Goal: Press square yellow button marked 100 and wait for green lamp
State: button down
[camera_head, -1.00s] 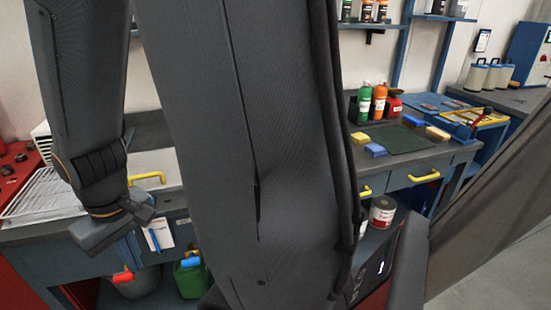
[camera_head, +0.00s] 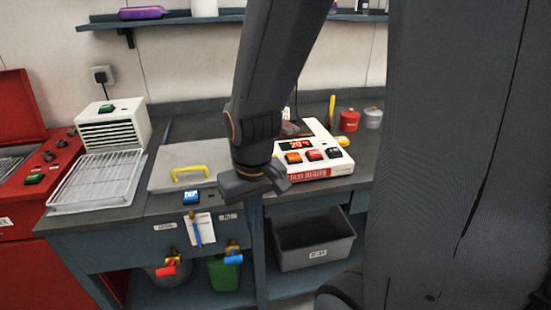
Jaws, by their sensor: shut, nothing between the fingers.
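The button markings are too small to read, so I cannot pick out a yellow button marked 100. I see no lit green lamp on the box. My gripper (camera_head: 258,186) is shut and empty, in front of the bench edge and left of the box in the picture. My arm hides the box's left part.
A grey lid with a yellow handle (camera_head: 190,172), a wire rack (camera_head: 98,180) and a white vented unit (camera_head: 113,128) stand to the left. A grey bin (camera_head: 313,247) sits below. Red and grey canisters (camera_head: 349,120) stand behind. My arm blocks the right side.

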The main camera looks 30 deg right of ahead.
jog(key=w+d+r+m+t+y+p, duration=0.2)
jog(key=w+d+r+m, duration=0.3)
jog(key=w+d+m, duration=0.4)
jog(key=w+d+r+m+t+y+p, duration=0.1)
jog(key=w+d+r+m+t+p, duration=0.2)
jog(key=w+d+m, duration=0.6)
jog(key=w+r+m+t, duration=0.2)
jog(key=w+r+m, duration=0.1)
jog(key=m, duration=0.1)
jog(key=shift+w+r+y, duration=0.15)
jog(key=shift+w+y, duration=0.1)
jog(key=shift+y, duration=0.15)
notch_tip(320, 180, down, 7)
jog(key=b, duration=0.5)
jog(key=shift+b, duration=0.35)
jog(key=shift+f+b, duration=0.9)
jog(key=shift+f, duration=0.15)
jog(key=shift+f+b, duration=0.3)
jog(key=shift+b, duration=0.25)
